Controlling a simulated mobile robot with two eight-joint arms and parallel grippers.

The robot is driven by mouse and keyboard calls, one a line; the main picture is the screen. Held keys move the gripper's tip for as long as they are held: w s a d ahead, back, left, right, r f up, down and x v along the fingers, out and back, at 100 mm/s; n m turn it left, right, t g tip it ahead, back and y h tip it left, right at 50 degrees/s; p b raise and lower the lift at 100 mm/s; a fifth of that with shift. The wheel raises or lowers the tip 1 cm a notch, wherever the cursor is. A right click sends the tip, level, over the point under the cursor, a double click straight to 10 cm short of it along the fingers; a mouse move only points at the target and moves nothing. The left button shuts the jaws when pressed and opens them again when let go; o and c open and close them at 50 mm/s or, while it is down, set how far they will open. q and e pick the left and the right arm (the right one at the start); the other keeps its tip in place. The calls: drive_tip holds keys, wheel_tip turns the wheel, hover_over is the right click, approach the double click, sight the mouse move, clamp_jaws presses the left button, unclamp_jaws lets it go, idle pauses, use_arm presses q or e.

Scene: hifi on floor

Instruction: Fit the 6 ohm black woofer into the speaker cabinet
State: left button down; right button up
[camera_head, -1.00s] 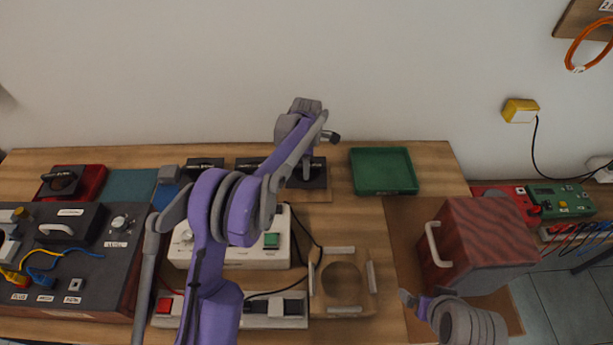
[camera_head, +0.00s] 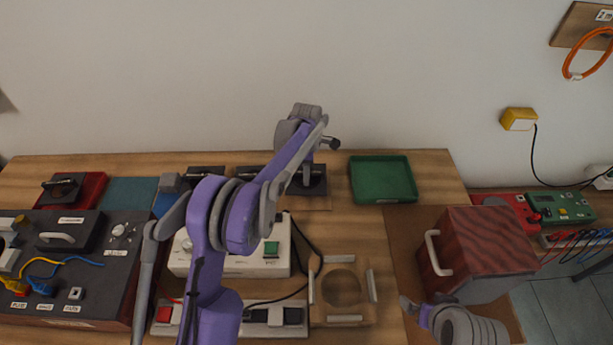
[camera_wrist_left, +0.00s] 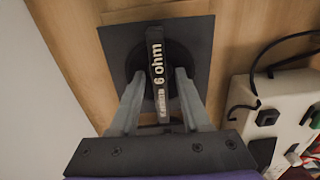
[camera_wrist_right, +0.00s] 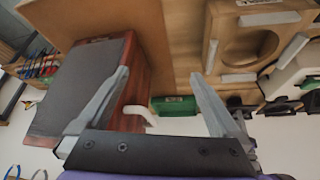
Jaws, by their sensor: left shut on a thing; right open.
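The black 6 ohm woofer (camera_wrist_left: 158,85) is a dark square plate with a raised bar reading "6 ohm". My left gripper (camera_wrist_left: 158,80) is shut on that bar. The plate looks flat on or just above the wood. In the head view the woofer (camera_head: 316,188) is at the back of the table, partly hidden by my left gripper (camera_head: 308,172). My right gripper (camera_wrist_right: 160,80) is open and empty near the cabinet's handle side.
A wooden holder (camera_head: 343,315) with a round recess and pale strips lies left of the cabinet. A green tray (camera_head: 383,180) is at the back. Other black handled parts (camera_head: 205,173) stand left of the woofer. A white power box (camera_head: 270,262) and cables lie under my left arm.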

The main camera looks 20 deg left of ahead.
use_arm(q)
wheel_tip(320, 180, up, 10)
drive_tip(key=shift+r+p, duration=0.1)
drive_tip(key=shift+p, duration=0.2)
idle(0.3)
